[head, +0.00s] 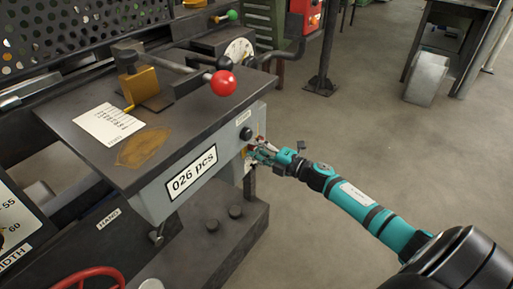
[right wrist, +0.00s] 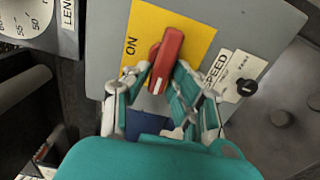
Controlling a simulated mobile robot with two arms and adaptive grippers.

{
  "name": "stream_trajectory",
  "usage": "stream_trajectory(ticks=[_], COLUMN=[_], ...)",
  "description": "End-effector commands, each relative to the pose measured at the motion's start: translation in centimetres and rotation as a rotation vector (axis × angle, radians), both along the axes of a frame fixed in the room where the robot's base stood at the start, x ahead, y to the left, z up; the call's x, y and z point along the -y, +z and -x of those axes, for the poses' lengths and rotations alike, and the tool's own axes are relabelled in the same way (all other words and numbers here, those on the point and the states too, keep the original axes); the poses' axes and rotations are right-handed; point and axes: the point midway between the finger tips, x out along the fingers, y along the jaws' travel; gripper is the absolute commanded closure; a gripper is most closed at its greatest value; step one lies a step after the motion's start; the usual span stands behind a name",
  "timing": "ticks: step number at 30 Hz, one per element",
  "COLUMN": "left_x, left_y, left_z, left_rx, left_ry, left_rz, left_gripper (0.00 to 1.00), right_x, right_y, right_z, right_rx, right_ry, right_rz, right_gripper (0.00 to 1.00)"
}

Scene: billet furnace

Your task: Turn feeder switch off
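The feeder switch is a red handle (right wrist: 168,58) on a yellow plate (right wrist: 197,38) in the right wrist view, with the word ON to its left. The handle stands nearly upright in that view, its top leaning right. My right gripper (right wrist: 163,72) has a finger on each side of the handle, tips close against it, and appears shut on it. In the head view my right gripper (head: 258,150) is at the right end of the grey control box (head: 185,180), hiding most of the switch. My left gripper is not in view.
A black knob (right wrist: 246,87) by a SPEED label is right of the switch in the right wrist view. A red ball lever (head: 222,83) rises above the dark tabletop (head: 70,110). The floor to the right (head: 380,120) is open.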

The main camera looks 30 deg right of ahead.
Motion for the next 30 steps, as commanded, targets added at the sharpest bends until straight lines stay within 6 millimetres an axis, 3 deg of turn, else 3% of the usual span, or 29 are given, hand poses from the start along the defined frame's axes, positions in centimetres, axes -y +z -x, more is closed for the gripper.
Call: stream_trajectory(ticks=[3,14,30], left_x=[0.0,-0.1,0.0], left_y=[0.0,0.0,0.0], left_z=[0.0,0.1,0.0], left_rx=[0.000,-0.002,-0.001], left_ry=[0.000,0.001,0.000], left_rz=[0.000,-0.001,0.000], left_gripper=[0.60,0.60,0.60], right_x=[0.0,0.3,3.9], right_y=[0.0,-0.1,-0.1], right_z=[0.0,0.7,9.6], right_rx=[0.000,-0.002,-0.003], right_ry=[0.000,-0.001,-0.001], right_rz=[-0.001,-0.002,-0.001], right_gripper=[0.61,0.61,0.61])
